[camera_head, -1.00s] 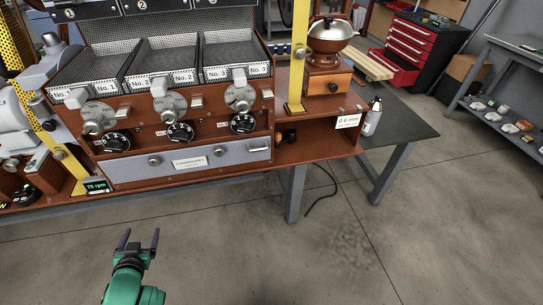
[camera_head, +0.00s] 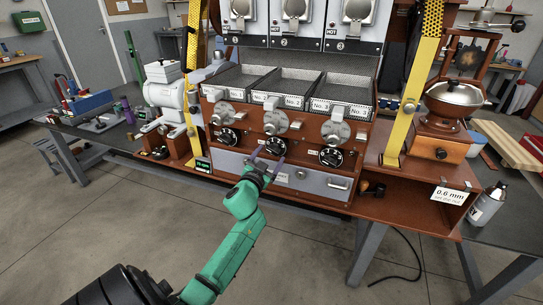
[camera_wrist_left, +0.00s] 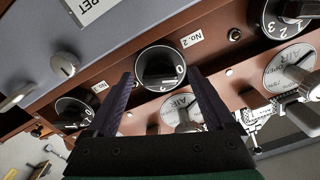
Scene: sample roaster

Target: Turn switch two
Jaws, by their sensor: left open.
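Switch two is a black round knob with white numbers (camera_head: 276,146), the middle of three on the front of the brown roaster. It also shows in the left wrist view (camera_wrist_left: 158,68), beside a "No. 2" label, with a 0 visible on its face. My left gripper (camera_head: 269,156) is open and empty, close in front of and just below this knob. In the wrist view its two dark fingers (camera_wrist_left: 163,77) point at the knob, one on each side. I cannot tell whether they touch it. My right gripper is not in view.
Similar knobs sit left (camera_head: 227,136) and right (camera_head: 331,157) of it. Round silver "AIR" dials (camera_head: 275,121) with levers are just above. A grey drawer panel (camera_head: 312,182) is below. Yellow posts (camera_head: 408,105) flank the roaster. The floor in front is free.

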